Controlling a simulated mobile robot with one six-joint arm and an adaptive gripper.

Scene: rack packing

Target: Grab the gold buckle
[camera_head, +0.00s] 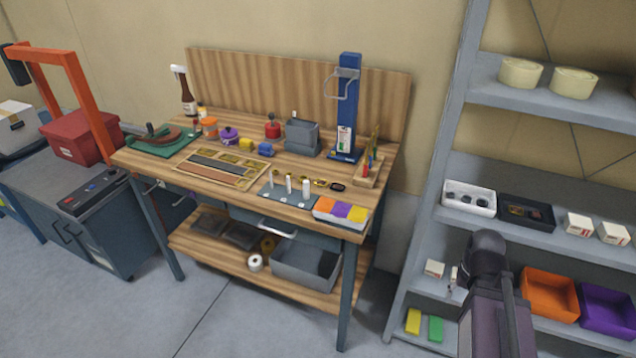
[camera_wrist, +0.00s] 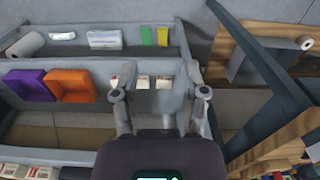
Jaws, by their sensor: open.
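Small gold-coloured pieces (camera_head: 320,182) lie in a row on the wooden workbench (camera_head: 160,165), behind the upright white pegs. One of them may be the gold buckle; they are too small to tell apart. A dark buckle-like piece (camera_head: 338,187) lies at the right end of the row. More gold bits show along the tray of straps (camera_head: 212,181). My gripper (camera_wrist: 161,92) is open and empty in the wrist view, facing the shelf rack, away from the bench top. No gold buckle can be made out in the wrist view.
The grey shelf rack (camera_head: 455,120) stands right of the bench, holding an orange bin (camera_head: 549,295), a purple bin (camera_head: 608,311) and small boxes. A tall blue stand (camera_head: 346,110) rises at the bench's back right. A tri-coloured box (camera_head: 340,212) sits at the front right corner. Floor in front is clear.

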